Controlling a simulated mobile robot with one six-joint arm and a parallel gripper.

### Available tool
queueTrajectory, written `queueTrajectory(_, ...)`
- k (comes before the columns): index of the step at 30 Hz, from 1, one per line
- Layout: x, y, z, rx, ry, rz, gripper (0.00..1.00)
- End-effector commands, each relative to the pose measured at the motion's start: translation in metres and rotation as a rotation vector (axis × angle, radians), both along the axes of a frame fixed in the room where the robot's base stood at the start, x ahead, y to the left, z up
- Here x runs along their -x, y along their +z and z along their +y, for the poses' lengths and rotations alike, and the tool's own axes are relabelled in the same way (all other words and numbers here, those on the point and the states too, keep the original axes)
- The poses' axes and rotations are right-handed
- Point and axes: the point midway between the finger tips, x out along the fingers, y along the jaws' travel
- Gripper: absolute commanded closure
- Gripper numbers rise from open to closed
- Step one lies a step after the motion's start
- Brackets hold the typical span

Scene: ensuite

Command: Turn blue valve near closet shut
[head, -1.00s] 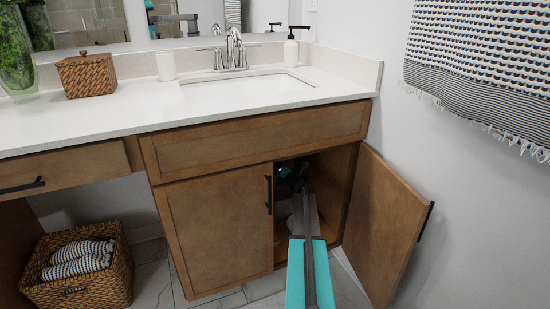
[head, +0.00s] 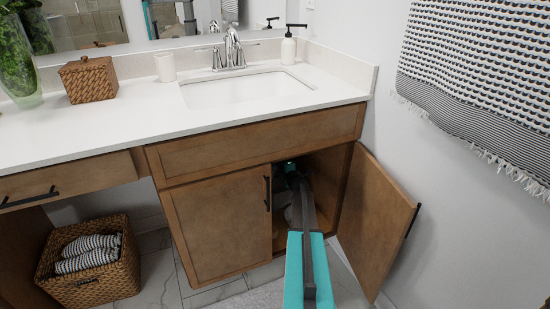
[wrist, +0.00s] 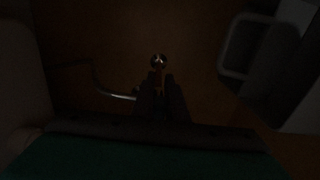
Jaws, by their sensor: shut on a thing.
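My arm reaches through the open right door of the sink cabinet (head: 218,222). In the wrist view my gripper (wrist: 161,82) has its two dark fingers close together, shut on a small valve part at their tips. A round, shiny metal end of the valve (wrist: 158,61) shows just beyond the fingertips, with a brassy piece between them. The picture is very dark, so I cannot make out any blue on it or how far it is turned. In the head view the valve and fingertips are hidden inside the dark cabinet.
A thin pale pipe or hose (wrist: 120,96) curves left of the fingers. A pale box-like thing (wrist: 245,45) stands to the right. The open cabinet door (head: 375,225) is right of my arm. A wicker basket with towels (head: 112,280) stands on the floor at left.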

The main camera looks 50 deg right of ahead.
Motion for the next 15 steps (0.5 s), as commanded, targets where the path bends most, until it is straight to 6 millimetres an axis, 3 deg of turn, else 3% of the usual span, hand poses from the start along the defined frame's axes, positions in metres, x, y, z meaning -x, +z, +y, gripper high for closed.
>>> queueTrajectory(15, 0.0003, -0.0032, 0.0032, -0.042, 0.005, -0.016, 1.00)
